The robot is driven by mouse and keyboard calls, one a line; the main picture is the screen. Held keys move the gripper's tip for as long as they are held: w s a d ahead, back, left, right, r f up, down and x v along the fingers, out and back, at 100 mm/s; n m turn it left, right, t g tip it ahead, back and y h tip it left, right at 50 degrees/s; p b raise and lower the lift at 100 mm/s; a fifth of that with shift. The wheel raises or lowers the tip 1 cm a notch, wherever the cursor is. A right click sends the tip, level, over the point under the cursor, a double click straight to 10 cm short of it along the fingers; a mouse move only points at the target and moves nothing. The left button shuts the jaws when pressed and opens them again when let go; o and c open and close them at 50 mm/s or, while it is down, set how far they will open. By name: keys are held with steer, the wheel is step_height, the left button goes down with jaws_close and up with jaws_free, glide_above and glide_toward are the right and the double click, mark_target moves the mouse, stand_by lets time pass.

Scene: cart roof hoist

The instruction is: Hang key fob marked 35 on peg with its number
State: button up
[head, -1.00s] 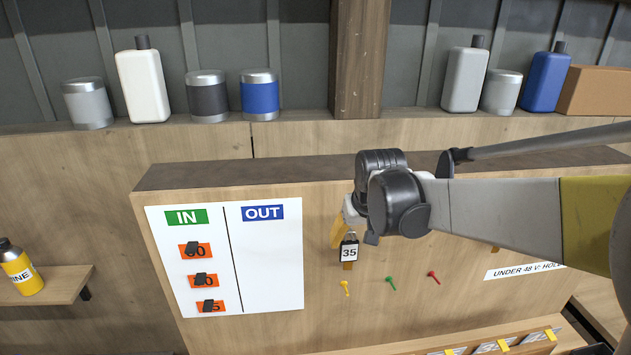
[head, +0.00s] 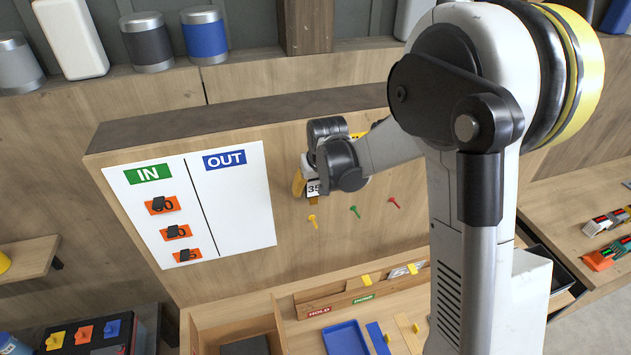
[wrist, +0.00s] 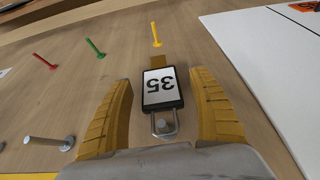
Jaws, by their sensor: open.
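The key fob (head: 313,189) is a black tag with a white face marked 35. In the wrist view the fob (wrist: 160,87) appears upside down, with a brown tab at its far end and a metal loop at its near end. A round grey peg head shows inside the loop, so the fob seems to hang on a peg. My gripper (wrist: 161,80) is open, its yellow fingers standing either side of the fob with gaps visible. In the head view my gripper (head: 304,184) is at the board and partly covers the fob. Any number at that peg is hidden.
A bare grey peg (wrist: 48,141) stands beside the fob. Yellow (head: 312,221), green (head: 354,211) and red (head: 394,202) pegs sit below it. The white IN/OUT sheet (head: 228,205) is to the left. A wooden tray (head: 290,304) with a blue dish lies below.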

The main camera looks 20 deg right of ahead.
steer(key=shift+c, duration=0.3)
steer(key=c, duration=1.3)
steer(key=shift+c, duration=0.2)
steer(key=shift+r, duration=0.35)
steer(key=shift+s, duration=0.15)
steer(key=s, duration=0.2)
steer(key=s+r, duration=0.1)
steer(key=s, duration=0.1)
steer(key=shift+s+r, duration=0.1)
steer(key=shift+s, duration=0.2)
steer(key=shift+s, duration=2.45)
